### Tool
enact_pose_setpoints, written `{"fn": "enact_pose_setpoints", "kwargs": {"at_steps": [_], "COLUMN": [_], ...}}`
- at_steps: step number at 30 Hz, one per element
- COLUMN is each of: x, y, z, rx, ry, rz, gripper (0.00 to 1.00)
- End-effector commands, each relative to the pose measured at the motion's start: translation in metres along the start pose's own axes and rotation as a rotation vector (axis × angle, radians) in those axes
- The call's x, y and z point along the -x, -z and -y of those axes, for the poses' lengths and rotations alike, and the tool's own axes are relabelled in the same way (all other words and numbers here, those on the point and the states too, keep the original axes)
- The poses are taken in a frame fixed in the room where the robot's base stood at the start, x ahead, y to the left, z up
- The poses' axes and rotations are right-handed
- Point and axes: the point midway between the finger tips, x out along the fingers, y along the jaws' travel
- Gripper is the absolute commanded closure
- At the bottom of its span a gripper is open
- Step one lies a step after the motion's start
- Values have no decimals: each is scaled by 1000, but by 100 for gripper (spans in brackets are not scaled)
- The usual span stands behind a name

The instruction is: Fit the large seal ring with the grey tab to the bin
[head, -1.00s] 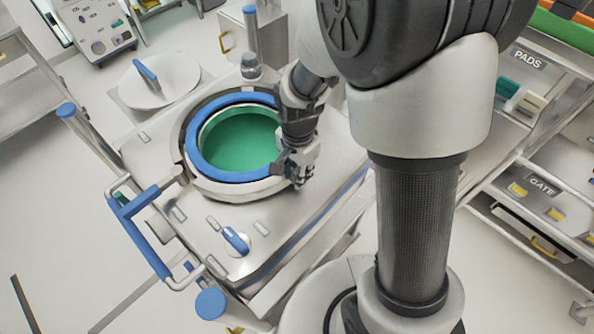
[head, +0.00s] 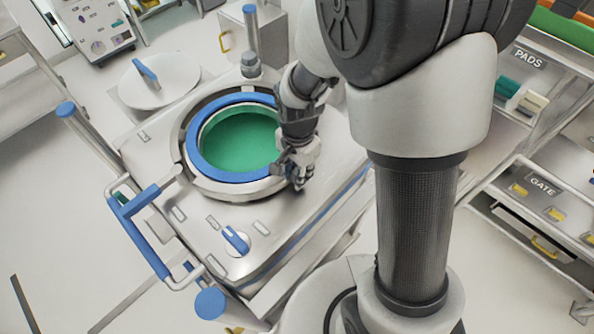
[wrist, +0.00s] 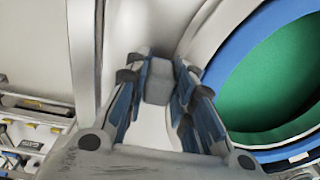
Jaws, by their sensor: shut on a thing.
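The large blue seal ring (head: 196,160) lies around the round opening of the bin (head: 160,215), with the green inside showing through it. It also shows in the wrist view (wrist: 228,62). My gripper (head: 297,178) is at the right side of the ring, over the bin's rim. In the wrist view my gripper's fingers (wrist: 158,100) are shut on a grey block, the ring's grey tab (wrist: 158,84). The join between tab and ring is not clear. I cannot tell whether the ring is fully seated, and my gripper hides its right edge.
A white lid with a blue handle (head: 178,88) lies behind the bin. A blue-gripped push handle (head: 140,235) is at the left, and a blue knob (head: 236,240) is on the front deck. Shelves labelled PADS (head: 528,59) and GATE (head: 543,186) stand at the right.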

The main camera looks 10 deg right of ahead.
Motion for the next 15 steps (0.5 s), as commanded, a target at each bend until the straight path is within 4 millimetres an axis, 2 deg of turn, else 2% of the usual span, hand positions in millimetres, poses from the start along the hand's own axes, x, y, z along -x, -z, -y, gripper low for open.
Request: {"fn": "enact_pose_setpoints", "kwargs": {"at_steps": [15], "x": [-7], "y": [0], "z": [-1], "rx": [0], "ry": [-1], "rz": [1], "gripper": [100]}}
